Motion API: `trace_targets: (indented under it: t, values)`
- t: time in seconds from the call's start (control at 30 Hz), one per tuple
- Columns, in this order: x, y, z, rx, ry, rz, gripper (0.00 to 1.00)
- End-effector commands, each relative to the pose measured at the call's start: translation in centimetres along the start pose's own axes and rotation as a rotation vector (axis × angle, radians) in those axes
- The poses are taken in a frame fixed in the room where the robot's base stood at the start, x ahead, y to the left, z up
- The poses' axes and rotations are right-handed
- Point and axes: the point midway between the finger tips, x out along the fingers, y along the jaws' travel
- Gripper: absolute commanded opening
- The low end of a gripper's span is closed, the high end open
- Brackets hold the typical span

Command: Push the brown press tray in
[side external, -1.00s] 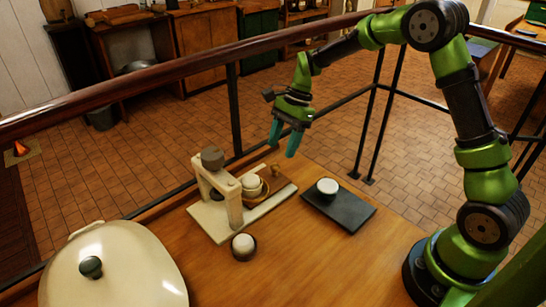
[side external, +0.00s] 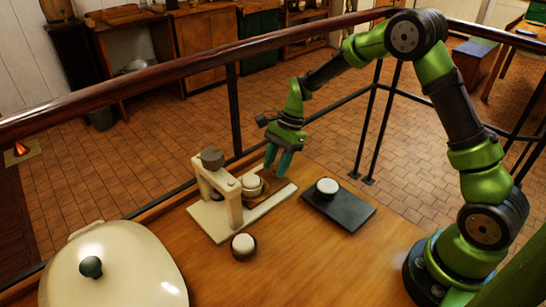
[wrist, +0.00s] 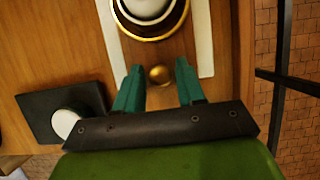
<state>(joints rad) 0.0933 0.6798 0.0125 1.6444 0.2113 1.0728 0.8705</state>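The brown press tray (side external: 266,196) lies in the cream press base (side external: 217,228), drawn out on the right side of the press frame. It carries a dark bowl with a white round piece (side external: 252,184); the bowl also shows at the top of the wrist view (wrist: 150,22). The brass knob (wrist: 159,75) is on the tray's outer end. My gripper (side external: 278,168) is open, pointing down over that end. In the wrist view the knob appears between its two teal fingers, without visible contact. Its exact height over the knob is unclear.
A dark slab (side external: 343,211) with a white-topped cup (side external: 327,187) lies to the right of the press. Another white-topped cup (side external: 243,246) stands in front. A large cream lidded pot (side external: 115,270) is at front left. A railing (side external: 236,110) runs behind the press.

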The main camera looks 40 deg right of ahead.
Motion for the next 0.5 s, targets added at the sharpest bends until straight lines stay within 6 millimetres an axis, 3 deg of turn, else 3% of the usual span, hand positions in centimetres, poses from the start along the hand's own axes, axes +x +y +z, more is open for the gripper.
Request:
trace_targets:
  t: [0.03, 0.2, 0.5]
  values:
    - [0.0, 0.0, 0.0, 0.000, 0.000, 0.000, 0.31]
    - [0.0, 0.0, 0.0, 0.000, 0.000, 0.000, 0.05]
    - [0.5, 0.0, 1.2, -0.003, 0.000, 0.000, 0.03]
